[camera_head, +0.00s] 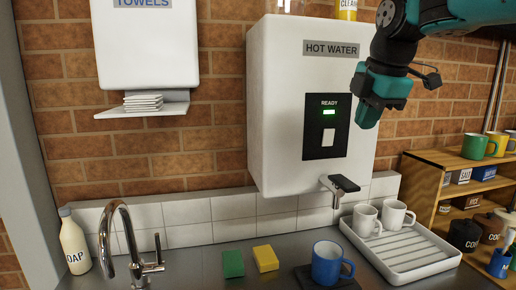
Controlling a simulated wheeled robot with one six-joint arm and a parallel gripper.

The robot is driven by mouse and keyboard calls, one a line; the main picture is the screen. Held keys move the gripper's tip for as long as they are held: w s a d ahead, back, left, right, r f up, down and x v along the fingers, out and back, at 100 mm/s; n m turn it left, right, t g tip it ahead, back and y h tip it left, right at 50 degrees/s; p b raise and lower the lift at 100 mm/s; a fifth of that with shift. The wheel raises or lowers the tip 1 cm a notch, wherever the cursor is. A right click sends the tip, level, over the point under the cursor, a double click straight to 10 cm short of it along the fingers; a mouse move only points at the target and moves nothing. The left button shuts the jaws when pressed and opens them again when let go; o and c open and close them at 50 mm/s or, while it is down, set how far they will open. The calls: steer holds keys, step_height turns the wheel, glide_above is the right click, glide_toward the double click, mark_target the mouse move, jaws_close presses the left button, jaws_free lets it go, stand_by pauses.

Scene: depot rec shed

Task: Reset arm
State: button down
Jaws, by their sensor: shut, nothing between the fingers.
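My gripper (368,98), teal and black, hangs at the upper right in front of the hot water dispenser (284,110). It is shut and empty. The arm reaches in from the top right corner. The white dispenser on the brick wall has a black panel with a lit green READY display (330,113) and a button (328,137) below it. Its spout with a black lever (344,184) is at the lower right. A blue mug (327,264) stands on a dark mat below.
A white drying tray (418,262) with two white mugs stands right of the blue mug. Green (233,264) and yellow (265,258) sponges, a tap (122,225) and a soap bottle (74,245) are left. A wooden shelf (428,172) holds mugs and boxes at right.

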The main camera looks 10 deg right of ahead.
steer(key=s+a+f+m+g+y, duration=0.2)
steer(key=s+a+f+m, duration=0.3)
steer(key=s+a+f, duration=0.3)
steer(key=s+a+f+m+g+y, duration=0.2)
steer(key=s+a+f+m, duration=0.4)
steer(key=s, duration=0.8)
steer(key=a+f, duration=0.3)
steer(key=f, duration=0.1)
steer(key=shift+s+a+f, duration=0.15)
steer(key=shift+a+f, duration=0.05)
steer(key=shift+f, duration=0.05)
steer(key=shift+d, duration=0.1)
